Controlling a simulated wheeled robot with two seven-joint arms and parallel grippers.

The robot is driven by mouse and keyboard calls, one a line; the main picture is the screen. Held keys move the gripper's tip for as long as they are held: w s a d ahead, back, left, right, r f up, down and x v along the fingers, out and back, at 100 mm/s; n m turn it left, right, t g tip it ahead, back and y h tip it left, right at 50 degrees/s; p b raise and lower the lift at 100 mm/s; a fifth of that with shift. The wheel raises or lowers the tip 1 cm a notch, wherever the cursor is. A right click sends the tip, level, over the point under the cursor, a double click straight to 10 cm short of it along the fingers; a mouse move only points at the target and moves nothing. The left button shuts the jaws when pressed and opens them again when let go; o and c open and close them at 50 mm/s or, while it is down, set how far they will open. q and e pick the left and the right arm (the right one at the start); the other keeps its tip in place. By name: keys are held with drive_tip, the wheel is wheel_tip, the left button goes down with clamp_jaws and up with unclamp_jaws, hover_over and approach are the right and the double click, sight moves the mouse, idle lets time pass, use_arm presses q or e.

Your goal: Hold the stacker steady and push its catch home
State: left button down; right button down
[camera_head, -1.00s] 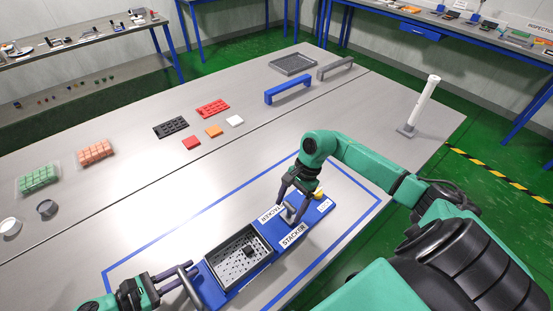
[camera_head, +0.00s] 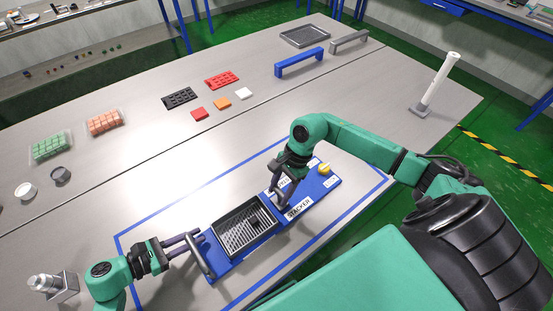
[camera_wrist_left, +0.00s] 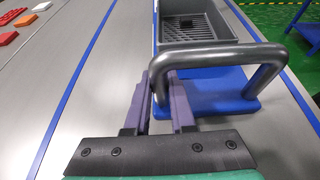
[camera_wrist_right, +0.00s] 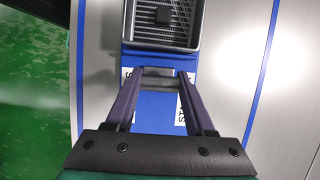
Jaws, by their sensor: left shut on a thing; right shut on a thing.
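The stacker is a blue base (camera_head: 322,185) with a dark grey gridded tray (camera_head: 243,228) and a STACKER label. A small black block sits in the tray. A grey bar handle (camera_wrist_left: 272,70) rises from the base's left end. My left gripper (camera_wrist_left: 163,88) is shut on one post of this handle. My right gripper (camera_head: 276,188) is over the base, just right of the tray; in the right wrist view its fingers (camera_wrist_right: 157,78) are shut on a grey piece beside the tray wall. A yellow knob (camera_head: 325,168) stands at the base's right end. I cannot tell which part is the catch.
Blue tape frames the work area. Behind lie a black mat (camera_head: 180,97), a red mat (camera_head: 222,80), small coloured tiles and two block packs (camera_head: 105,122). A white post (camera_head: 438,82) stands at right. A metal fixture (camera_head: 55,285) is at lower left.

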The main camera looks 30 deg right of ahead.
use_arm(q)
drive_tip(key=shift+d, duration=0.15)
use_arm(e)
drive_tip(key=shift+a, duration=0.2)
drive_tip(key=shift+c, duration=1.2)
unclamp_jaws()
drive_tip(key=shift+d+r, duration=0.1)
drive_tip(key=shift+d, duration=0.05)
drive_tip(key=shift+d+r, duration=0.15)
drive_tip(key=shift+r, duration=0.2)
drive_tip(key=v, duration=1.1)
use_arm(q)
drive_tip(key=c, duration=0.7)
unclamp_jaws()
